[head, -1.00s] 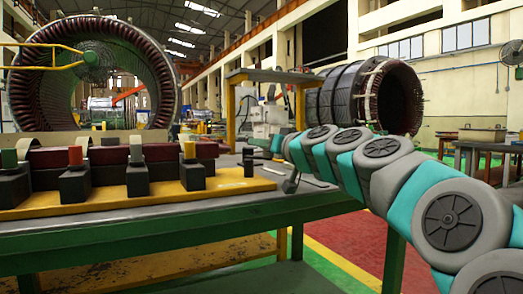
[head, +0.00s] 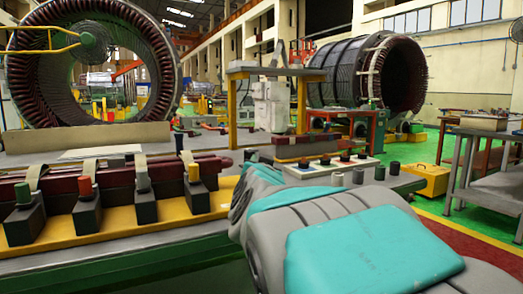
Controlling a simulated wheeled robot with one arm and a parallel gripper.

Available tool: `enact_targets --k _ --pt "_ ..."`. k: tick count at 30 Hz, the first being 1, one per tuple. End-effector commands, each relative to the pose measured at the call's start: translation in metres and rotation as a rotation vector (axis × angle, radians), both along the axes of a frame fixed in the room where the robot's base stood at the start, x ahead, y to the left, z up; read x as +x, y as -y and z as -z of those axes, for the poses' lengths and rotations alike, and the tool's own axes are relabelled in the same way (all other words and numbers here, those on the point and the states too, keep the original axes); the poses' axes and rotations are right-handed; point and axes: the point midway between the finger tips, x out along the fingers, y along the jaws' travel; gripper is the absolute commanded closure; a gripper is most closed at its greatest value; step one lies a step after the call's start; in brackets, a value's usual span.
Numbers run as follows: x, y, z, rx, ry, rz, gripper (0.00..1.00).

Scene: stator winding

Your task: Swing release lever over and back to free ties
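I cannot make out which part is the release lever. My grey and teal arm fills the lower middle and right, close to the right end of the plate. My gripper does not show; the arm links hide that area.
A panel with several dark knobs (head: 330,166) stands behind my arm. A yellow-legged stand (head: 270,73) is behind it. A grey metal table (head: 488,170) is at the right. Large stator rings stand in the background.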

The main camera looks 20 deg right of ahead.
Motion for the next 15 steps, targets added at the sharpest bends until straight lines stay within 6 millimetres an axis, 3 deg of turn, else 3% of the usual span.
enact_targets --k 15 --pt "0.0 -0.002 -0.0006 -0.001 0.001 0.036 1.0"
